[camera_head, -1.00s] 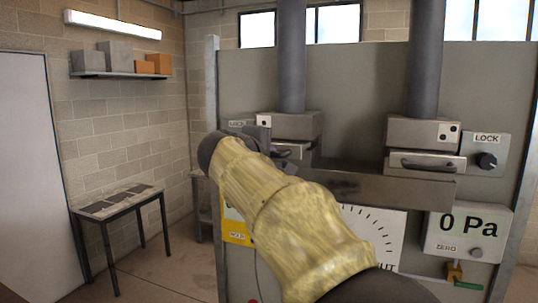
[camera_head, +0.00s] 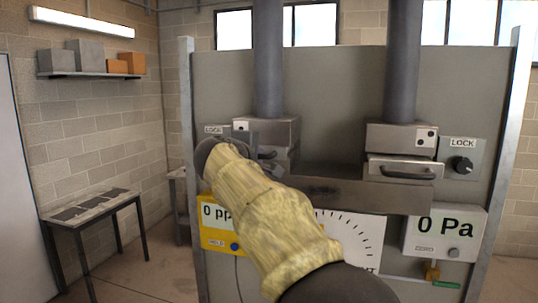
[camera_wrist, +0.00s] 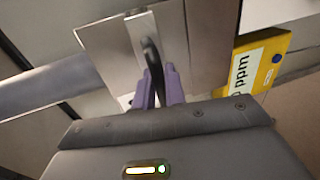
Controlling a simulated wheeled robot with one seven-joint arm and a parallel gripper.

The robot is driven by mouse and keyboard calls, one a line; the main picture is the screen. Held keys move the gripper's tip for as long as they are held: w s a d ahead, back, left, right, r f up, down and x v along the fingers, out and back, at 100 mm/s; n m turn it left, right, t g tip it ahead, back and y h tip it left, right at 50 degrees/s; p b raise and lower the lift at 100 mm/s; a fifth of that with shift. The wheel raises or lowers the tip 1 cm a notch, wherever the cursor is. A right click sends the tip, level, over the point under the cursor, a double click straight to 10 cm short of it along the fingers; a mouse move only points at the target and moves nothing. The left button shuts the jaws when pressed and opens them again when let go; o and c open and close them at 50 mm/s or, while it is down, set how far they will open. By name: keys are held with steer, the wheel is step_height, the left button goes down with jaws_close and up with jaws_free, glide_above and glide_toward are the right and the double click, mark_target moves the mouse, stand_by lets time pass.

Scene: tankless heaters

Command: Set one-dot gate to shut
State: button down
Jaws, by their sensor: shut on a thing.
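The one-dot gate box (camera_head: 280,131) sits under the left grey pipe in the head view, with a single dot on its front. My arm hides part of its front. In the wrist view, its dark curved handle (camera_wrist: 150,52) stands on a light metal front (camera_wrist: 137,30). My gripper (camera_wrist: 157,84) is shut on this handle, with a purple finger on each side. In the head view, my gripper is largely hidden behind my wrist. How far the gate plate stands out cannot be told.
The two-dot gate (camera_head: 402,168) with its own handle is to the right. A LOCK knob (camera_head: 461,165) is beside it. Below are the yellow ppm meter (camera_head: 222,222), a dial (camera_head: 350,235) and the Pa meter (camera_head: 445,232). A table (camera_head: 93,206) stands at the left.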

steer(key=shift+w, duration=0.35)
steer(key=c, duration=1.5)
jaws_free()
steer(key=shift+a, duration=0.15)
steer(key=shift+c, duration=0.2)
steer(key=shift+s, duration=0.1)
